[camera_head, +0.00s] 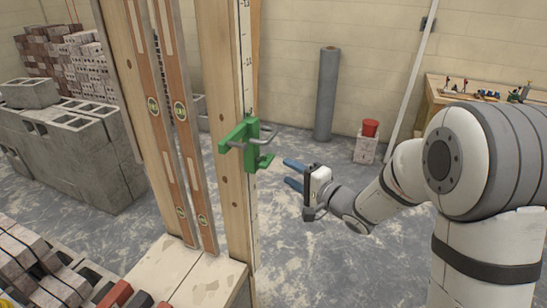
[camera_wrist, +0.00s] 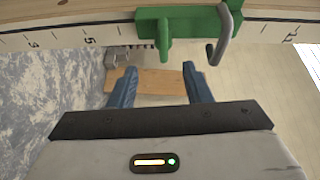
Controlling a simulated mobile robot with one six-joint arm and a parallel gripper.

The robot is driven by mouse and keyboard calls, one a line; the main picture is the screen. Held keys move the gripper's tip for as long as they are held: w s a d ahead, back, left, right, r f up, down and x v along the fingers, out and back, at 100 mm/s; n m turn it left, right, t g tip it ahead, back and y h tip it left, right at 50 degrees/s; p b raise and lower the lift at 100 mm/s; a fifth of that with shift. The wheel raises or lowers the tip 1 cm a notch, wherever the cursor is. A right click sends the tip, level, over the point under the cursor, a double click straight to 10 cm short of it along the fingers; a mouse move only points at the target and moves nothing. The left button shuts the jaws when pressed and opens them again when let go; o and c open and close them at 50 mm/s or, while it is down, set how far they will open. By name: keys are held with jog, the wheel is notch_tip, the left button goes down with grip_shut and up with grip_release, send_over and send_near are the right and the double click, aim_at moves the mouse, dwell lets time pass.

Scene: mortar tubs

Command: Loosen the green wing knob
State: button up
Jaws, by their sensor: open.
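A green clamp (camera_head: 249,152) sits on the upright wooden post with a measuring scale. Its green wing knob (camera_head: 265,162) sticks out low on its right side, below a grey hook (camera_head: 267,134). In the wrist view the wing knob (camera_wrist: 165,36) is at the top, just beyond my fingertips, with the grey hook (camera_wrist: 223,38) to its right. My gripper (camera_head: 287,173) is open and empty, its blue fingers pointing at the wing knob with a small gap. In the wrist view my gripper (camera_wrist: 158,69) has the knob roughly in line between its fingers.
Two spirit levels (camera_head: 180,110) lean beside the post (camera_head: 223,120). Grey blocks (camera_head: 60,140) stand at left and loose bricks (camera_head: 40,265) lie at lower left.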

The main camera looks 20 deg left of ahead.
aim_at(270, 163)
jog(key=shift+g+y, duration=0.3)
jog(key=shift+y, duration=0.1)
jog(key=x, duration=0.2)
jog(key=p+x, duration=0.1)
jog(key=x, duration=0.5)
jog(key=shift+s+a+r+p, duration=0.1)
jog(key=shift+s+a+p, duration=0.2)
jog(key=shift+p, duration=0.05)
jog(key=shift+c, duration=0.2)
jog(key=c, duration=0.9)
jog(key=shift+d, duration=0.35)
jog(key=shift+a+n+b, duration=0.3)
jog(key=shift+b, duration=0.25)
